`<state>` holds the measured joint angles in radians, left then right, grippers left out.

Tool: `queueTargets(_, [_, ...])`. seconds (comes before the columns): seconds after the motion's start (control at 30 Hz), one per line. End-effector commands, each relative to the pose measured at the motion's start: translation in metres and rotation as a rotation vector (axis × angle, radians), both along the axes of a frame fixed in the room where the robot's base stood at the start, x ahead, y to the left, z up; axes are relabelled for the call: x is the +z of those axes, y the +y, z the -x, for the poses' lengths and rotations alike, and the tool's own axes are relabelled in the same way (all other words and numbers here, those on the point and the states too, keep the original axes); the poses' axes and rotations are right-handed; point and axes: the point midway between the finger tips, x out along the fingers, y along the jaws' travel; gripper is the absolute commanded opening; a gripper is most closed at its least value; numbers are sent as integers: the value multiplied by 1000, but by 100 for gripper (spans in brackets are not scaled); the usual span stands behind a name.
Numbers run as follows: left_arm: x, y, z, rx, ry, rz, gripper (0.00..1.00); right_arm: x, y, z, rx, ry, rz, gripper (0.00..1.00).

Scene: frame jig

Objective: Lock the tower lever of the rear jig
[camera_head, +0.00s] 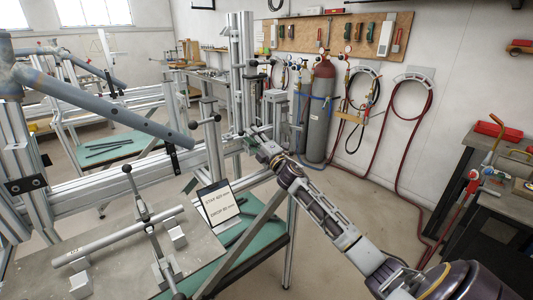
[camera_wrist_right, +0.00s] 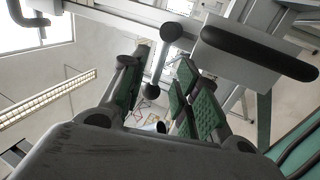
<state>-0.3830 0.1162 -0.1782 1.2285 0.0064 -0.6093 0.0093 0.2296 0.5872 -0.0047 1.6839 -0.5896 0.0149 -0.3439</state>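My right gripper (camera_head: 262,146) is beside the aluminium jig tower (camera_head: 241,85), at the end of the arm from the lower right. In the right wrist view its green-padded fingers (camera_wrist_right: 158,95) are spread. A short grey bar with dark ball ends, apparently a lever (camera_wrist_right: 161,60), reaches into the gap between them; I see no clear grip on it. Its contact with the pads cannot be told. In the head view a similar ball-ended handle (camera_head: 205,121) is on a shorter post left of the gripper. My left gripper is not in view.
A grey frame tube (camera_head: 110,108) crosses the left side. A sign (camera_head: 218,205) stands on the front bench near a T-handled clamp (camera_head: 140,205). A gas cylinder (camera_head: 320,110) and hoses are by the wall. Floor right of my forearm is open, up to the dark bench (camera_head: 465,165).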

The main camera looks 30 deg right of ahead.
Motion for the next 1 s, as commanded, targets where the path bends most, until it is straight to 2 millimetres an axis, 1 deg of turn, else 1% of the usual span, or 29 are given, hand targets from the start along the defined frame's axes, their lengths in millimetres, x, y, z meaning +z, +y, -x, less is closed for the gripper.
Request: queueTargets(1.0, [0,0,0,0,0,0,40,-25,-3,72,5,1,1,31])
